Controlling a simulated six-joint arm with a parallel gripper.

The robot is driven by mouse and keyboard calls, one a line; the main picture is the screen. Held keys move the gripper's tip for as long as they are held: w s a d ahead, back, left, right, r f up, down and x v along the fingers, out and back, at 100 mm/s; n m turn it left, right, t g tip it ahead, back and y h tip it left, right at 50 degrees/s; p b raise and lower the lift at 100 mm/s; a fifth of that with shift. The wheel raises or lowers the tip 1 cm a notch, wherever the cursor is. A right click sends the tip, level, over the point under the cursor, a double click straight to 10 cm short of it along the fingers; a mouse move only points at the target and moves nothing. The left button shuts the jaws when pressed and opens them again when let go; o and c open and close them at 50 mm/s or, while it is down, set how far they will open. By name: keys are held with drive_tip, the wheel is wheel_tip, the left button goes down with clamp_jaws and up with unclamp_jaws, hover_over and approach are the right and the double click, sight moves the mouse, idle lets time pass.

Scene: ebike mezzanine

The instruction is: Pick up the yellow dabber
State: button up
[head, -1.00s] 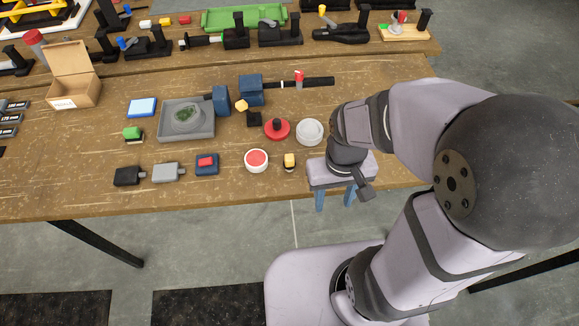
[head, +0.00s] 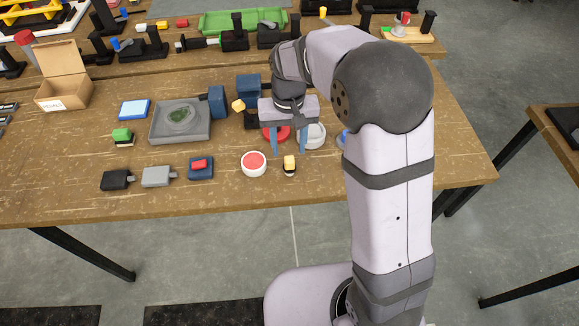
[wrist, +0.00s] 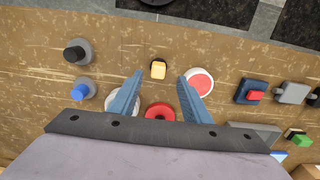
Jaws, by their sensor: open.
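The yellow dabber (head: 289,163) is a small block with a yellow top and a dark lower part. It stands upright on the wooden table near the front edge. In the wrist view the dabber (wrist: 158,69) shows between and just beyond my fingertips. My gripper (head: 289,148) points down with two blue fingers, open and empty. It is above the table, just behind the dabber in the head view. The fingers also show in the wrist view (wrist: 161,79), apart from the dabber.
A round white tub with a red top (head: 253,163) stands close left of the dabber. A red round dish (head: 276,133) and a white round dish (head: 312,136) lie behind it, partly covered by my gripper. A grey tray (head: 180,122) is farther left.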

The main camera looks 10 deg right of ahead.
sight(290, 159)
drive_tip(key=shift+w+d+f+p, duration=0.1)
drive_tip(key=shift+f+p, duration=0.75)
drive_tip(key=shift+f, duration=1)
drive_tip(key=shift+w+d+f+p, duration=0.1)
drive_tip(key=shift+f+p, duration=0.7)
drive_tip(key=shift+f, duration=1)
drive_tip(key=c, duration=0.8)
